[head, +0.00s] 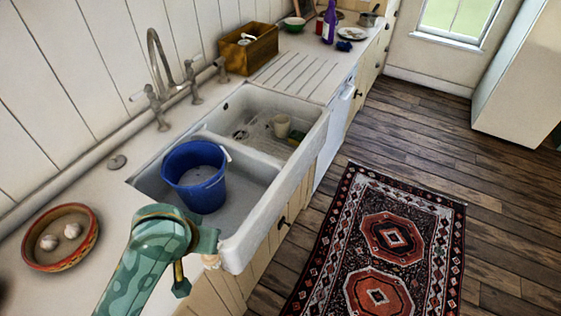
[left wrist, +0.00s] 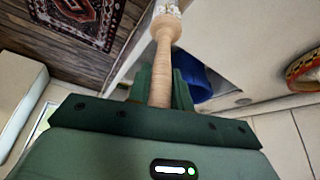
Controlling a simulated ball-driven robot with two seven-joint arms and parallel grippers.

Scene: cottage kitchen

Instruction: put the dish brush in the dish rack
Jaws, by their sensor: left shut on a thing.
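My left gripper (head: 208,246) is in the head view, over the front edge of the sink at its near corner. It is shut on the dish brush. The brush's pale wooden handle (left wrist: 163,62) stands out from between the fingers in the left wrist view, with whitish bristles at the top edge. In the head view only a small pale bit of the brush (head: 211,262) shows below the gripper. A wooden box (head: 249,48) with something white in it stands on the counter beyond the sink; I cannot tell whether it is the dish rack. My right gripper is not in view.
A blue bucket (head: 196,176) stands in the near basin of the white sink (head: 262,178). A cup (head: 281,126) and a sponge (head: 298,136) are in the far basin. A bowl (head: 60,238) with garlic is at left. The grooved drainboard (head: 297,75) is clear.

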